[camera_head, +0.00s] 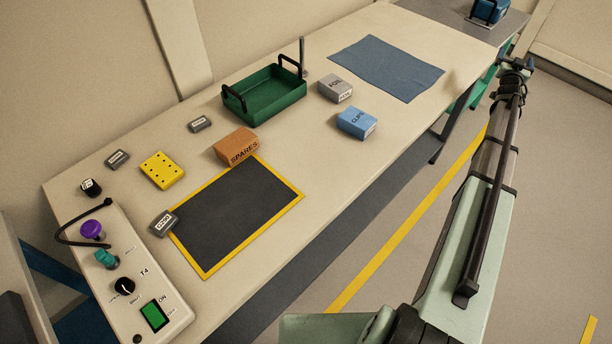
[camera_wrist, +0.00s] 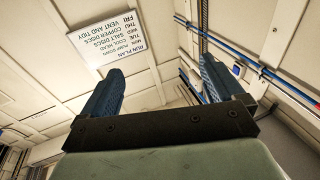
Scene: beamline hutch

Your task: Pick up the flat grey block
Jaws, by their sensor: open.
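Several grey blocks lie on the beige table (camera_head: 300,205). A light grey block with a dark-lettered label (camera_head: 336,88) sits right of the green tray. Smaller dark grey blocks with white labels lie at the left (camera_head: 117,159), behind the orange block (camera_head: 200,124), and at the black mat's left corner (camera_head: 163,223). I cannot tell for sure which is the flat grey block. My gripper (camera_wrist: 162,68) is open and empty in the wrist view, facing the wall and a printed run plan, with no block in that view. In the head view my arm stretches right of the table, away from the blocks.
An orange SPARES block (camera_head: 236,147), yellow block (camera_head: 162,170), blue block (camera_head: 357,122) and green handled tray (camera_head: 264,97) stand on the table. A yellow-edged black mat (camera_head: 236,217) is empty. A control box (camera_head: 133,283) with knobs fills the near left. A blue cloth (camera_head: 387,67) lies far right.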

